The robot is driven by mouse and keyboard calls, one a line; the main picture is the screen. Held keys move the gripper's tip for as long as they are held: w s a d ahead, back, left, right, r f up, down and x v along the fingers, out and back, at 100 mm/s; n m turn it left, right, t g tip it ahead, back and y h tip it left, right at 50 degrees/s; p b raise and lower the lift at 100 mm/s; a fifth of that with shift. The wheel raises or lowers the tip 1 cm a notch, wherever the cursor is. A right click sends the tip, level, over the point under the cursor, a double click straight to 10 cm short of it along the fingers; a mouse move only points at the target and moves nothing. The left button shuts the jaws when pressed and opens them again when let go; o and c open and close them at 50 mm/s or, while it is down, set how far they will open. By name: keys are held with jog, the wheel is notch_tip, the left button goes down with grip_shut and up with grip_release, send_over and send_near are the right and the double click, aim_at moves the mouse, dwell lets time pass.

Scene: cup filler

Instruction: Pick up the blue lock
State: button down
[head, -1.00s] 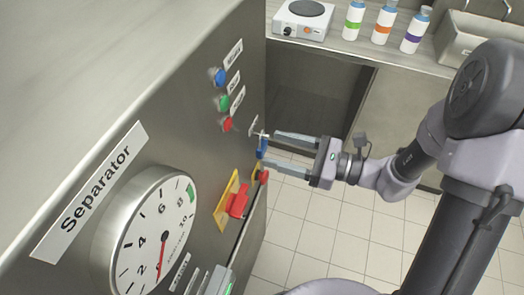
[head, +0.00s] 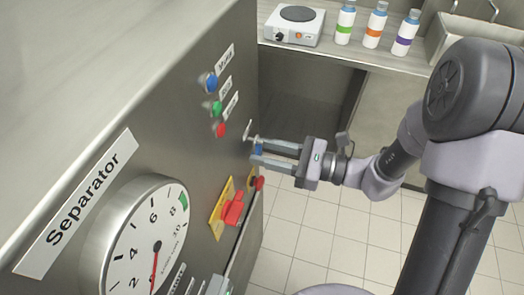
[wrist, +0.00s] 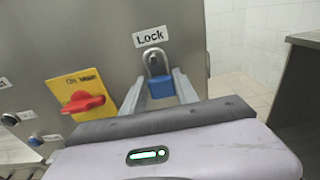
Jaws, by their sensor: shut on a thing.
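The blue lock (wrist: 161,88) is a padlock with a blue body and a grey metal shackle. In the wrist view it sits upright just under the "Lock" label, between my two fingers. In the head view only a small blue part of the lock (head: 259,149) shows, between the fingertips at the right edge of the separator's front. My gripper (head: 256,152) is shut on it, with a finger on each side. Whether the shackle is still around its hanger cannot be told.
The separator panel (head: 190,140) carries blue, green and red buttons, a round gauge (head: 150,245) and a red switch on a yellow plate (wrist: 80,100). A counter with a hot plate (head: 295,25) and several bottles stands behind. Tiled floor lies open below my arm.

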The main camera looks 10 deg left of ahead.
jog(key=shift+d+r+p, duration=0.4)
jog(key=shift+r+p, duration=0.15)
jog(key=shift+r, duration=0.25)
jog(key=s+d+p, duration=0.1)
jog(key=d+p, duration=0.2)
jog(key=d, duration=1.4)
jog(key=shift+s+f+p, duration=0.15)
jog(key=shift+s+p, duration=0.1)
jog(key=shift+p, duration=0.1)
